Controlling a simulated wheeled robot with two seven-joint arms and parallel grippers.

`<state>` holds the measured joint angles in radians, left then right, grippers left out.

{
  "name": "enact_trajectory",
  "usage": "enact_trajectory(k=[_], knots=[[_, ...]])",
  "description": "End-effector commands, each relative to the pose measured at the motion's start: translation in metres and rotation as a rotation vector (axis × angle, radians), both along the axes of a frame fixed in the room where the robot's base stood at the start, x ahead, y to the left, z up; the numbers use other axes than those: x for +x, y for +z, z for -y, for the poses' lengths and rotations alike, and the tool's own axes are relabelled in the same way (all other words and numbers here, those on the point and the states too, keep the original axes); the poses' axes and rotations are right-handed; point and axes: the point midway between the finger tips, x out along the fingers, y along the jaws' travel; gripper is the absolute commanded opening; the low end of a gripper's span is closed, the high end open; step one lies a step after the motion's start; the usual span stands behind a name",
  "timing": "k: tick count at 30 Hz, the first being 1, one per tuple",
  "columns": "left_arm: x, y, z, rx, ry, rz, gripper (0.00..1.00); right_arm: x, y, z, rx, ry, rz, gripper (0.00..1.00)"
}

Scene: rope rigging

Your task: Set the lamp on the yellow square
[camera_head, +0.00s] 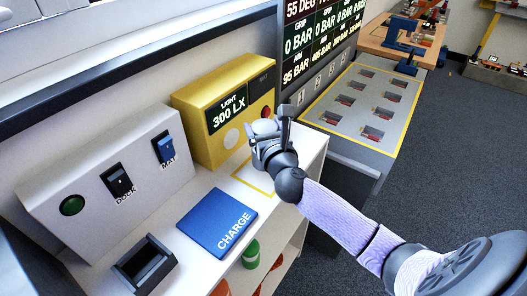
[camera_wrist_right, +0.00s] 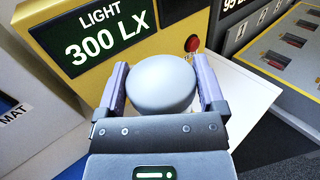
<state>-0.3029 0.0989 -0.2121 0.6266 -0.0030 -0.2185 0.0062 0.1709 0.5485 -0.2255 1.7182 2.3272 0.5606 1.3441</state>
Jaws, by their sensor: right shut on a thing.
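The lamp, a grey rounded dome (camera_wrist_right: 163,84), sits between the two fingers of my right gripper (camera_wrist_right: 163,88), which is shut on it. In the head view my right gripper (camera_head: 268,132) is in front of the yellow light box and above the white counter. The yellow square (camera_head: 252,187) is a thin yellow outline on the counter, partly hidden by my right gripper and arm. The gap between the lamp's underside and the counter cannot be seen. My left gripper is not in view.
The yellow box (camera_head: 215,140) reads LIGHT 300 LX and stands behind the square. A blue CHARGE pad (camera_head: 215,218) lies left of the square. A dark open holder (camera_head: 144,264) and a grey switch panel (camera_head: 110,185) are farther left. The counter ends at the right.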

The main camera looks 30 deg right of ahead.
Motion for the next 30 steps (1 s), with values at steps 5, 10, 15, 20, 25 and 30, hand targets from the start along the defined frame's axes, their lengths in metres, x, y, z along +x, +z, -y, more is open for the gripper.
enact_trajectory(k=[5,10,15,20,25,30], knots=[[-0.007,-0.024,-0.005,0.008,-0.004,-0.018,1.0,0.0,-0.034,0.0,0.001,-0.001,-0.002,0.0],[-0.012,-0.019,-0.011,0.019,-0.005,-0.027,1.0,0.0,-0.028,0.0,0.0,0.0,0.001,0.0],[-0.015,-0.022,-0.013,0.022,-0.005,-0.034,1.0,0.0,-0.033,0.0,0.0,0.0,0.001,0.0],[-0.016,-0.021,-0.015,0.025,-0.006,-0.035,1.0,0.0,-0.032,0.0,0.0,0.0,0.0,1.0],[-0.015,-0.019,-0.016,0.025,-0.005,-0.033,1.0,0.0,-0.028,0.0,0.0,0.0,0.001,1.0],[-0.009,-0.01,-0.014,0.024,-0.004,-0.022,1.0,-0.024,-0.027,-0.007,0.002,0.001,-0.004,1.0]])
